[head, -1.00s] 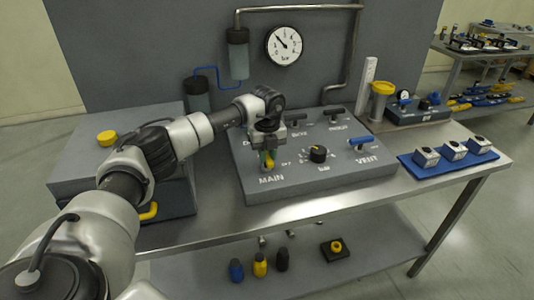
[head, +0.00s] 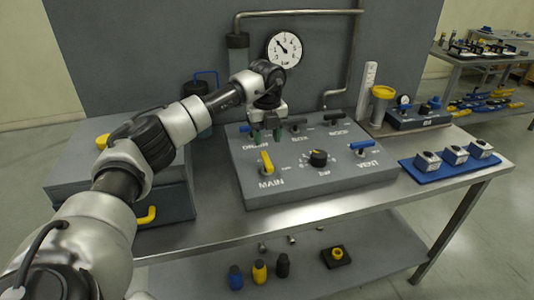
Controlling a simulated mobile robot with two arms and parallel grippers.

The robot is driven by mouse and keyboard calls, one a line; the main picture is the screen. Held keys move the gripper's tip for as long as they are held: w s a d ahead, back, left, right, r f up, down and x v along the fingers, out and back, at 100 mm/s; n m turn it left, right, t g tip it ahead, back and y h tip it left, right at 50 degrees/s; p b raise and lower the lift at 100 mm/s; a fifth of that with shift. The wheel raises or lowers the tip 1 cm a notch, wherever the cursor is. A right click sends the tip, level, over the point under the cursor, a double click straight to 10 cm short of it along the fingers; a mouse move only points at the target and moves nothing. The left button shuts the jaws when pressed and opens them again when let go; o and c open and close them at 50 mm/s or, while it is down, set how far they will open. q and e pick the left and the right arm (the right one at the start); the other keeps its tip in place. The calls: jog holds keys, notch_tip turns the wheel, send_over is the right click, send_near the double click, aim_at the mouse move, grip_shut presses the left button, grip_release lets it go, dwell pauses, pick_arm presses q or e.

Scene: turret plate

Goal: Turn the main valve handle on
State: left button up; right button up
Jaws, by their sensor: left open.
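The main valve handle (head: 267,163) is a yellow lever above the word MAIN, at the front left of the grey valve panel (head: 330,192). It stands uncovered and tilts slightly, its upper end toward the back left. My left gripper (head: 266,137) is open and empty, above the panel behind the yellow handle and apart from it. The gripper partly hides the DRAIN area. My right gripper is not in view.
A blue VENT handle (head: 359,146), a black knob (head: 318,158) and dark handles (head: 335,118) share the panel. A gauge (head: 285,49) hangs behind. A blue tray (head: 434,169) with small boxes lies right. A yellow-lidded cylinder (head: 381,100) stands at the back right.

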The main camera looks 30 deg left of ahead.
pick_arm(q)
notch_tip(320, 180, up, 4)
jog(key=shift+f, duration=0.15)
dwell(0.5)
